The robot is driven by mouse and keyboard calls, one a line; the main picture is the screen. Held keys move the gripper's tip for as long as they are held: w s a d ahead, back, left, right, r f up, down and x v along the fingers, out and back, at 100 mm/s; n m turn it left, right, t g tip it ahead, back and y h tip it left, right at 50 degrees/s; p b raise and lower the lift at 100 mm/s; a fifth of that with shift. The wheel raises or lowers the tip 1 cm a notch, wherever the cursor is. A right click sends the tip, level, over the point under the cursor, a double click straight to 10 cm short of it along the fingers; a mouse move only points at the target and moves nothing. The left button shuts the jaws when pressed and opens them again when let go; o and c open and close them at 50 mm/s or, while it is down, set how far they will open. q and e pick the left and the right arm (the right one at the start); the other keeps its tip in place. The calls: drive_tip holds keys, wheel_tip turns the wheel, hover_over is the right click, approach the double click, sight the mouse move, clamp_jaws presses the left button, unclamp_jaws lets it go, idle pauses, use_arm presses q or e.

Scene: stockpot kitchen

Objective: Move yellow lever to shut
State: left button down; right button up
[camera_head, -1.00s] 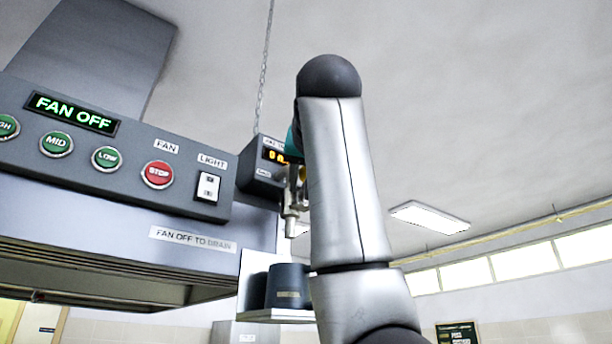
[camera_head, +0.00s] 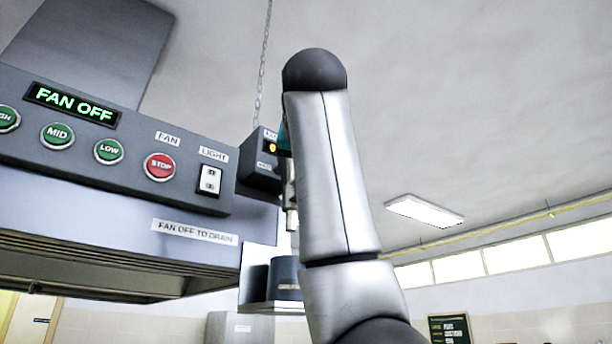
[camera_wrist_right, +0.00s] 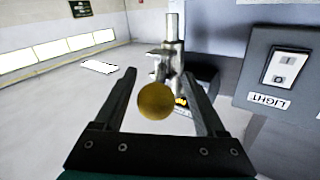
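The yellow lever's round knob (camera_wrist_right: 155,101) shows in the right wrist view, in front of a metal valve (camera_wrist_right: 172,55). My right gripper (camera_wrist_right: 160,75) is open, with one finger on each side of the knob and visible gaps to both. I cannot tell how deep the knob sits between the fingers. In the head view the valve's metal spout (camera_head: 291,215) shows beside my right arm, which hides the lever and the gripper. My left gripper is in neither view.
A hood panel with a red STOP button (camera_head: 160,167) and a light switch (camera_head: 210,180) stands left of my arm. A dark display box (camera_head: 262,160) is beside the valve. A dark cup (camera_head: 285,280) sits on a shelf below the spout. Right of my arm is open.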

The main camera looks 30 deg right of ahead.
drive_tip(key=shift+s+d, duration=0.1)
drive_tip(key=shift+s, duration=0.2)
drive_tip(key=b+v, duration=0.4)
drive_tip(key=v, duration=1)
drive_tip(key=shift+s+a, duration=0.3)
